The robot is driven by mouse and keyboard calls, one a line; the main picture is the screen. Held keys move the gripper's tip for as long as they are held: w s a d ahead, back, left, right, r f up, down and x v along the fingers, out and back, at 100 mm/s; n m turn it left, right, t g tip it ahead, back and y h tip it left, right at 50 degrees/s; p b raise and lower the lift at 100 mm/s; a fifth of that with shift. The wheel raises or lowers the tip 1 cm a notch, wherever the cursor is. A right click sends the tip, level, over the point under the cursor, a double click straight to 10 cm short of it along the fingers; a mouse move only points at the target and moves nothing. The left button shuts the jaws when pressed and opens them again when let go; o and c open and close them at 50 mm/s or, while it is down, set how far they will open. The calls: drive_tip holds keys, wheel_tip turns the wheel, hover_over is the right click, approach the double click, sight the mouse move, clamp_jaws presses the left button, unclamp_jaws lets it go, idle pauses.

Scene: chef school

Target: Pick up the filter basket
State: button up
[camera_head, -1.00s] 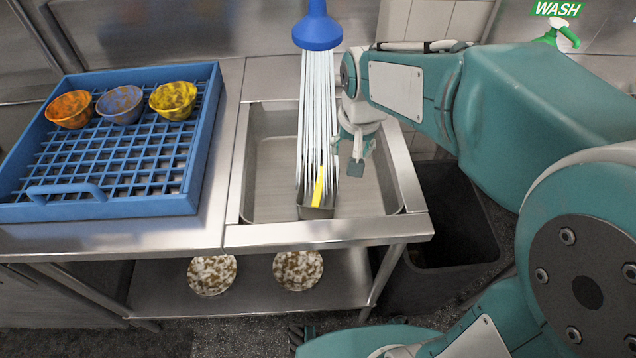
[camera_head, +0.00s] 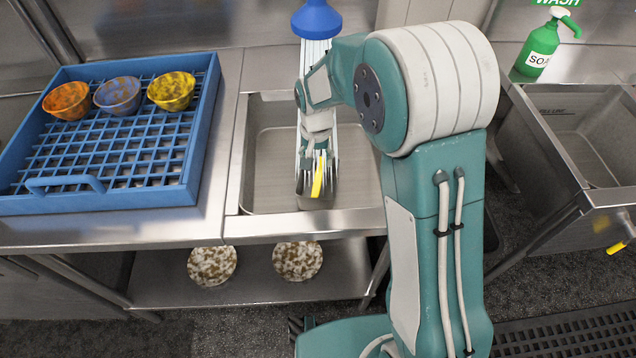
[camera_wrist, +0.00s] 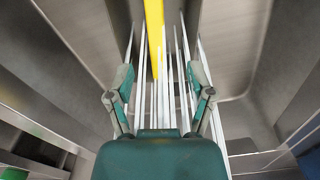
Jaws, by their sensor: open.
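A small grey metal box with a yellow upright strip (camera_head: 319,178), which looks like the filter basket (camera_head: 328,202), sits in the steel sink (camera_head: 268,180) near its front wall. The yellow strip also shows in the wrist view (camera_wrist: 153,35), ahead of my fingers. My gripper (camera_head: 318,160) points down over the basket, with its fingers just behind the strip. In the wrist view my gripper (camera_wrist: 160,95) is open, its two fingers spread on either side of the white streams. I see nothing held. The streams and my arm hide part of the basket.
A blue spray head (camera_head: 317,20) pours white streams into the sink. A blue rack (camera_head: 110,165) with three dirty bowls stands left. Two dirty round items lie on the lower shelf (camera_head: 250,278). A green soap bottle (camera_head: 540,45) stands by another sink (camera_head: 590,130) at right.

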sight(318, 174)
wheel_tip(318, 174, down, 3)
drive_tip(key=shift+f, duration=0.1)
drive_tip(key=f, duration=0.5)
drive_tip(key=shift+w+d, duration=0.25)
drive_tip(key=shift+w, duration=0.1)
drive_tip(key=shift+c, duration=0.3)
clamp_jaws()
